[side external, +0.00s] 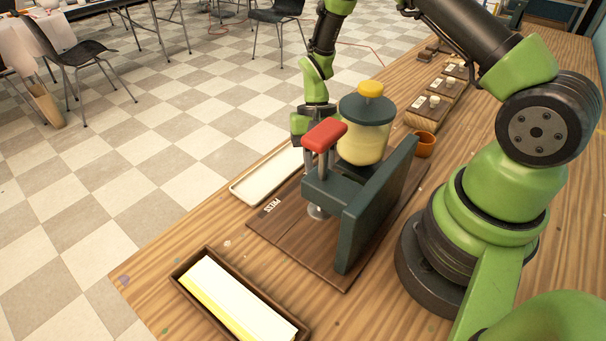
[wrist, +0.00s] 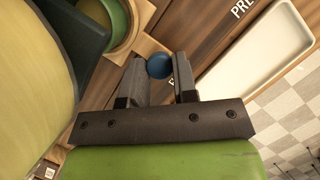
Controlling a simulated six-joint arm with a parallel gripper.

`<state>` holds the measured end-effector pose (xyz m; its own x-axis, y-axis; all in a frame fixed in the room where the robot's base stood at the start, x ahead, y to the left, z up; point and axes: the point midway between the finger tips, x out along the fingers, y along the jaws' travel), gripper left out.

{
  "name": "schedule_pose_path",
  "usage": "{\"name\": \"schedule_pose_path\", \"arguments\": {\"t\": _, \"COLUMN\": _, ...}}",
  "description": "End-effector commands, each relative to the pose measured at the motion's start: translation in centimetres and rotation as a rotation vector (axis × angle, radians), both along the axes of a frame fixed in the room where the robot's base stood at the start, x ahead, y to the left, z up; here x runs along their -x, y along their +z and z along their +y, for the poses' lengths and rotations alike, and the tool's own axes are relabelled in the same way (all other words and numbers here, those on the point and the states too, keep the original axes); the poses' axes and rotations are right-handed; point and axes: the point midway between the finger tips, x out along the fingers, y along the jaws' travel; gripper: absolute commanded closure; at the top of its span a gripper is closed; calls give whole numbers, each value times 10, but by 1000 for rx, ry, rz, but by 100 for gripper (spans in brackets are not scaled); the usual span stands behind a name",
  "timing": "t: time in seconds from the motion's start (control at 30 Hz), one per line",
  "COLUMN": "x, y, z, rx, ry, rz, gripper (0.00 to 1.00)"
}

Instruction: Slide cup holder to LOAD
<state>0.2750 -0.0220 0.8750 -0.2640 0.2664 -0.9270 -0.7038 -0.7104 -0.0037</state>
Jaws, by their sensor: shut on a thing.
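In the wrist view my gripper (wrist: 159,72) has its two dark fingers on either side of a round blue knob (wrist: 158,66) and is shut on it. Near the knob, at the top, is a light wooden holder (wrist: 146,38) with a green round part (wrist: 104,12) in it; I take this as the cup holder. In the side view my gripper (side external: 301,128) is behind the dark teal press (side external: 372,215), and its fingertips, the knob and the holder are hidden. The dark wooden base board (side external: 280,232) carries a PRESS label (side external: 272,205). A LOAD label is not readable.
The press has a red handle (side external: 324,135) and a jar (side external: 362,145) with a yellow knob. A white tray (side external: 262,178) lies beside the board. A box with a pale yellow block (side external: 236,299) is in front. An orange cup (side external: 424,144) and several wooden blocks stand behind.

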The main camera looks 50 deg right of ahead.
Motion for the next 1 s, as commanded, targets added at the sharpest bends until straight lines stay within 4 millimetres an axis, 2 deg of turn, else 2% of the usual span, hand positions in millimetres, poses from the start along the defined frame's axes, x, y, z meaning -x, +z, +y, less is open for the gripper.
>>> {"name": "schedule_pose_path", "arguments": {"t": 0.27, "x": 2, "y": 0, "z": 0, "rx": -5, "ry": -5, "rz": 12, "gripper": 100}}
{"name": "schedule_pose_path", "arguments": {"t": 0.3, "x": 3, "y": 0, "z": 1, "rx": -5, "ry": -5, "rz": 13, "gripper": 68}}
{"name": "schedule_pose_path", "arguments": {"t": 0.4, "x": 2, "y": 0, "z": 0, "rx": -5, "ry": -5, "rz": 12, "gripper": 48}}
{"name": "schedule_pose_path", "arguments": {"t": 0.67, "x": 1, "y": 1, "z": 0, "rx": -3, "ry": -5, "rz": 9, "gripper": 48}}
{"name": "schedule_pose_path", "arguments": {"t": 0.77, "x": -1, "y": 6, "z": -1, "rx": -4, "ry": -4, "rz": 8, "gripper": 48}}
{"name": "schedule_pose_path", "arguments": {"t": 1.0, "x": -13, "y": 47, "z": -14, "rx": -2, "ry": -7, "rz": 3, "gripper": 48}}
